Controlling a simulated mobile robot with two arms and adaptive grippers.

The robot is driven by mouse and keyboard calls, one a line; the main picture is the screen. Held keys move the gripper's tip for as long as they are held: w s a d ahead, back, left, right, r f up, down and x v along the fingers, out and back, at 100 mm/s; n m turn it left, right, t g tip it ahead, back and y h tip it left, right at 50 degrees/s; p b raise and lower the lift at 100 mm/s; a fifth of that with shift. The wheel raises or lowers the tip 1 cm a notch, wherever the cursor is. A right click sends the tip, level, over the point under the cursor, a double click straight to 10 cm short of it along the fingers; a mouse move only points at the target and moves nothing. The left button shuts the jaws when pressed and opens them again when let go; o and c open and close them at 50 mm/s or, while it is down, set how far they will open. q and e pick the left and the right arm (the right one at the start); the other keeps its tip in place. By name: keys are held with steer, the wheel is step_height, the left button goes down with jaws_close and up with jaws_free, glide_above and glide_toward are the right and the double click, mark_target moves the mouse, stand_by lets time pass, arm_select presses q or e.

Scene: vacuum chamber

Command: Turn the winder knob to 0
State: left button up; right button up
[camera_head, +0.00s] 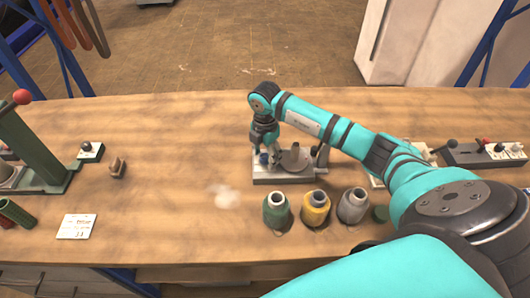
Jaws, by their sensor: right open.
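The winder (292,180) is a small device on a light grey base in the middle of the wooden table. A round grey part (296,158) stands on its right side, and a small blue piece (264,158) shows at its left. My right gripper (263,150) points down over the left side of the winder, open. Whether it touches the knob cannot be told, as the gripper hides that spot. The knob's setting cannot be read. My left gripper is not in view.
Green (276,210), yellow (316,209) and grey (353,206) thread spools stand in front of the winder. A green press (30,145) and a white card (76,227) are at the left. A switch box (485,152) is at the right. The table behind the winder is clear.

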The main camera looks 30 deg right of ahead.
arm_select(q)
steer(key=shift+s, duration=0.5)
arm_select(e)
steer(key=shift+c, duration=0.4)
jaws_close()
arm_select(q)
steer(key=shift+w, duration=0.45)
